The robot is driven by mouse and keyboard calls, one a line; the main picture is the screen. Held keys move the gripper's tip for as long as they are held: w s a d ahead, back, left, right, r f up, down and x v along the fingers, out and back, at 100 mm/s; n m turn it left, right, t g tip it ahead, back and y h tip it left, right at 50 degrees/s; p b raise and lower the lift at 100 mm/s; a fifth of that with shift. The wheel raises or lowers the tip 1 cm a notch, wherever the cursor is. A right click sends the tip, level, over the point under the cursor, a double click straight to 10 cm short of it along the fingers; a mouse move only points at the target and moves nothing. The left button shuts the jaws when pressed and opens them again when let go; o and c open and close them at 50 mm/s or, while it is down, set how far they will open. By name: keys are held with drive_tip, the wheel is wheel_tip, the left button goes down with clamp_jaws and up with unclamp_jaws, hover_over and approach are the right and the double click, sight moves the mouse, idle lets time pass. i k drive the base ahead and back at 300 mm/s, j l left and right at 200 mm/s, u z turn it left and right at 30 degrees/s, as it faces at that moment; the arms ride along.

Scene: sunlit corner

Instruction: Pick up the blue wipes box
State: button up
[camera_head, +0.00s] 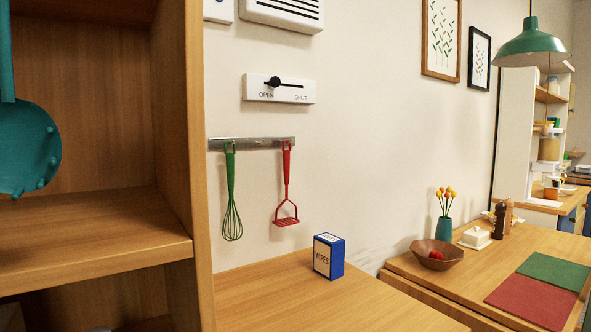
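The blue wipes box (329,257) stands upright on a wooden counter (300,299) near the wall. Its front face is white with the word WIPES, and its sides are blue. Nothing touches it and the counter around it is bare. My gripper is not in view.
A wooden shelf unit (203,160) rises at the left. A green whisk (231,195) and a red masher (286,190) hang from a wall rail. At right, a lower table holds a brown bowl (425,258), a butter dish (475,238), a vase (444,229) and placemats (530,303).

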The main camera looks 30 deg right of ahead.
sight(329, 250)
drive_tip(key=i+l+z, duration=0.15)
drive_tip(key=l, duration=0.3)
drive_tip(key=l+z, duration=0.15)
drive_tip(key=l, duration=0.25)
drive_tip(key=i+l+z, duration=0.15)
drive_tip(key=l, duration=0.25)
drive_tip(key=i+l+z, duration=0.15)
drive_tip(key=l, duration=0.25)
drive_tip(key=i+l+z, duration=0.15)
drive_tip(key=l, duration=0.2)
drive_tip(key=i+l+z, duration=0.15)
drive_tip(key=i+l, duration=0.1)
drive_tip(key=l, duration=0.1)
